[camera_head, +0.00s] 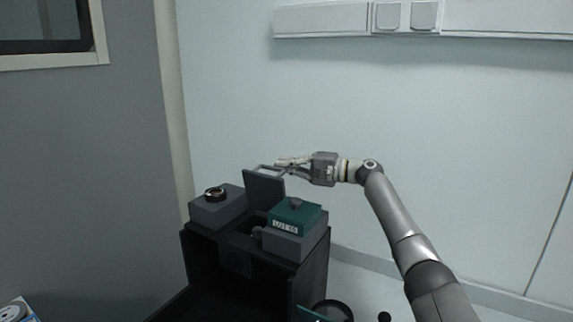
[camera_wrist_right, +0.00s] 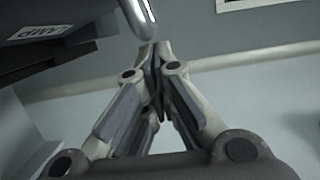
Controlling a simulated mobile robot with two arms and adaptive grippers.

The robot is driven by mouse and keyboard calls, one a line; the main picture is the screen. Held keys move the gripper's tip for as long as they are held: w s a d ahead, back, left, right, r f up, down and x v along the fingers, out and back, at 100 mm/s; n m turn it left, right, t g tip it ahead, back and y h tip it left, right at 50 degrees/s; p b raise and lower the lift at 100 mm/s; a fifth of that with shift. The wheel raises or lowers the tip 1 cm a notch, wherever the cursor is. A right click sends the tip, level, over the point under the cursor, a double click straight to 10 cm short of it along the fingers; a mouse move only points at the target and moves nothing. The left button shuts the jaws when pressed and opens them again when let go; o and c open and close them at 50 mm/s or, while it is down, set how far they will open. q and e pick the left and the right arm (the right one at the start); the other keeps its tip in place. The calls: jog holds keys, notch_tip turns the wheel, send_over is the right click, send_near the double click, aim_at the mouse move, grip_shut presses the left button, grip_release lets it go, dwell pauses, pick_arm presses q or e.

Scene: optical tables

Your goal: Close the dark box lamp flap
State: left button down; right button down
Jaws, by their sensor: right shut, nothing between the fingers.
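The dark box (camera_head: 200,262) is a black case with grey housings on top. Its lamp flap (camera_head: 264,189) is a dark panel standing up near the back of the top, with a pale bar handle (camera_head: 266,169) at its upper edge. My right gripper (camera_head: 281,164) is shut and empty, its fingertips close beside the handle at the flap's upper right. In the right wrist view, the shut fingertips (camera_wrist_right: 153,52) are just below a shiny rounded bar (camera_wrist_right: 139,14). A dark part with a LAMP label (camera_wrist_right: 38,32) is at upper left. Whether the fingers touch the bar is unclear.
A teal block with a white label (camera_head: 296,215) sits on the box's right housing. A round dark ring (camera_head: 214,193) sits on the left housing. A pale wall (camera_head: 450,130) is behind, with a white socket rail (camera_head: 325,20) high up. A grey partition (camera_head: 80,160) stands left.

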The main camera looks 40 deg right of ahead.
aim_at(264, 175)
jog(key=shift+a, duration=0.1)
jog(key=a+n+b, duration=0.1)
jog(key=a, duration=0.1)
jog(key=s+a+n+b, duration=0.1)
jog(key=a+n+b, duration=0.1)
jog(key=a+r+n+g+h+b, duration=0.1)
jog(key=a+n, duration=0.1)
jog(key=shift+s+b, duration=0.4)
jog(key=a, duration=0.2)
jog(key=s+a+b, duration=0.1)
jog(key=shift+a+f+n, duration=0.2)
jog(key=shift+f+n, duration=0.05)
jog(key=shift+n, duration=0.05)
jog(key=shift+s+a+f+n+b, duration=0.2)
jog(key=shift+a+f+n+b, duration=0.1)
jog(key=shift+a+n+b, duration=0.3)
jog(key=shift+a, duration=0.15)
jog(key=shift+r, duration=0.1)
